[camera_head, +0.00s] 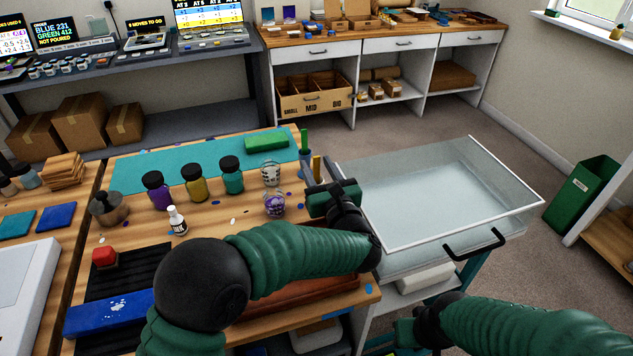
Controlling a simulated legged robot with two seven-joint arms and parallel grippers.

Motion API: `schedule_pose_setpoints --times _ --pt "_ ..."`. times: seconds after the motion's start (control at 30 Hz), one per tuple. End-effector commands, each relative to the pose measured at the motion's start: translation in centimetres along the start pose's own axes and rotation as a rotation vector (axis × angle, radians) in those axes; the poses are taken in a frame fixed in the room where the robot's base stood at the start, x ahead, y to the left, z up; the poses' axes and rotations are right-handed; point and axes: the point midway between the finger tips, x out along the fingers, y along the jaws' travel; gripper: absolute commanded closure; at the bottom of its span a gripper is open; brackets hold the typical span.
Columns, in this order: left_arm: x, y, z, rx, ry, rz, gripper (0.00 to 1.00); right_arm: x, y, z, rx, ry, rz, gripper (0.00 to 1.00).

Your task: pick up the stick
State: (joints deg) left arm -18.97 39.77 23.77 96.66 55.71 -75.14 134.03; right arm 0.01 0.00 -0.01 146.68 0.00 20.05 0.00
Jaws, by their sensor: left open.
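A thin tan stick (316,166) shows upright at the right edge of the wooden workbench, between the fingers of my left gripper (319,172). The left gripper is open around it; I cannot tell whether a finger touches it. A green upright piece (304,140) shows just behind the left finger; I cannot tell what it belongs to. The stick's lower end is hidden by my gripper. My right gripper (405,332) is low at the bottom, beside the cart, and its fingers are not clear.
A clear cup (271,174) and a cup with purple contents (274,205) stand left of my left gripper. Purple, yellow and teal jars (232,180) and a small white bottle (177,220) are further left. A transparent-walled tray (430,200) with a black handle stands right.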

Motion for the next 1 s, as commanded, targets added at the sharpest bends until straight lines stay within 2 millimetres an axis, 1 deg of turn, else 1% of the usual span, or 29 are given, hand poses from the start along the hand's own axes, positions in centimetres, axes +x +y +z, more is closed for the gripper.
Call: schedule_pose_setpoints --times 0.13,0.33,0.43,0.6,0.67,0.9,0.93,1.0 --pt "1.5 -0.2 0.1 0.000 -0.001 0.000 0.59 -0.2 0.0 0.0 0.000 0.000 0.000 0.64" --pt "5.1 -0.6 0.2 0.001 0.000 0.000 0.59 -0.5 0.0 -0.1 0.000 0.000 0.000 0.64" --pt "5.8 -0.7 0.2 0.001 0.000 -0.002 0.59 -0.5 0.0 -0.1 0.000 0.000 0.000 0.64" --pt "5.8 -0.6 0.2 0.001 0.000 -0.002 0.59 -0.5 0.0 -0.1 0.000 0.000 0.000 0.64" --pt "5.8 -0.6 0.2 0.001 0.000 -0.002 0.66 -0.5 0.0 -0.1 0.000 0.000 0.000 0.64" --pt "5.8 -0.7 0.2 0.001 0.000 -0.002 0.97 -0.5 0.0 -0.1 0.000 0.000 0.000 0.64" --pt "5.8 -0.7 0.2 0.001 0.000 -0.002 1.00 -0.5 0.0 -0.1 0.000 0.000 0.000 0.64" --pt "5.7 -0.7 0.2 0.001 0.000 -0.002 1.00 -0.5 0.0 -0.1 0.000 0.000 0.000 0.64"
